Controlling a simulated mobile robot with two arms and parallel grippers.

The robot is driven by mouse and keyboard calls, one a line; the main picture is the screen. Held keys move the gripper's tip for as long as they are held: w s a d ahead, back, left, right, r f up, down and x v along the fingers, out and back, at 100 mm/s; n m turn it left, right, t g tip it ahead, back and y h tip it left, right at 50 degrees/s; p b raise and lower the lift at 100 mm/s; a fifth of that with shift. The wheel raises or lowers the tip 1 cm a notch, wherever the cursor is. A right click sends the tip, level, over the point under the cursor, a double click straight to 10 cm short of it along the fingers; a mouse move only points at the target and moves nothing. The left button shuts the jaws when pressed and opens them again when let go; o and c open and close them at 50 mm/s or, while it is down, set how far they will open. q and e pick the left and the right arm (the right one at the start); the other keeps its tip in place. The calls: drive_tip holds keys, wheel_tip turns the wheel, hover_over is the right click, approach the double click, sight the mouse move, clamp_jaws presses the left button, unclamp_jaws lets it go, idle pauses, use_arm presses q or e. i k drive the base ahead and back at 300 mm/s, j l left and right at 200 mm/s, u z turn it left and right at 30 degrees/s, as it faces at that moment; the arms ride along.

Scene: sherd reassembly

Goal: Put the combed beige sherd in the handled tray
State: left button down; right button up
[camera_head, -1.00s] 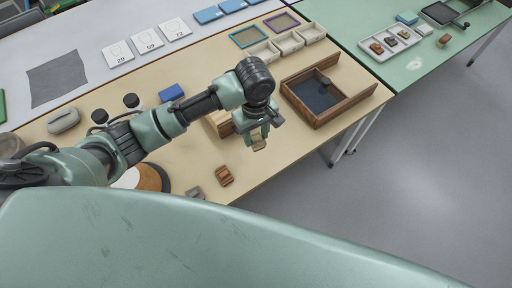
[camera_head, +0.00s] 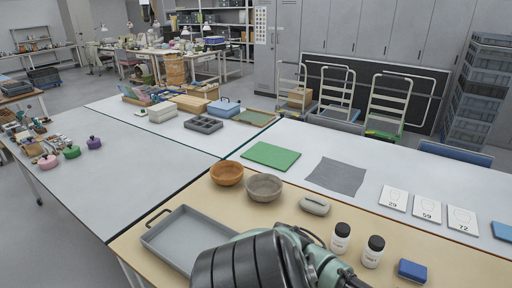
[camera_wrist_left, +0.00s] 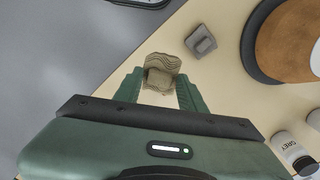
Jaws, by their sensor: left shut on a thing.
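The combed beige sherd (camera_wrist_left: 163,62), with wavy lines across its face, is between the fingers of my left gripper (camera_wrist_left: 160,84) in the left wrist view. The gripper is shut on it, above the beige table. The handled tray (camera_head: 158,249), grey, shallow and empty in its visible part, lies at the near left of the beige table in the head view. My arm hides its near right corner. The left gripper and the sherd are out of the head view. My right gripper is in neither current view.
Brown and grey bowls (camera_head: 227,173) (camera_head: 264,187), a grey oblong thing (camera_head: 314,205), two jars (camera_head: 340,239) (camera_head: 373,252) and a blue block (camera_head: 412,271) stand right of the tray.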

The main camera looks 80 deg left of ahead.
sight(192, 244)
drive_tip(key=k+j, duration=0.2)
drive_tip(key=k+j+u, duration=0.15)
drive_tip(key=j, duration=0.3)
drive_tip(key=k+j, duration=0.25)
drive_tip(key=k+j+u, duration=0.15)
drive_tip(key=j, duration=0.25)
drive_tip(key=k+j, duration=0.2)
drive_tip(key=j, duration=0.15)
drive_tip(key=k+j+u, duration=0.15)
drive_tip(key=j, duration=0.2)
drive_tip(key=k+j, duration=0.2)
drive_tip(key=j, duration=0.2)
drive_tip(key=k+j+u, duration=0.15)
drive_tip(key=j, duration=0.2)
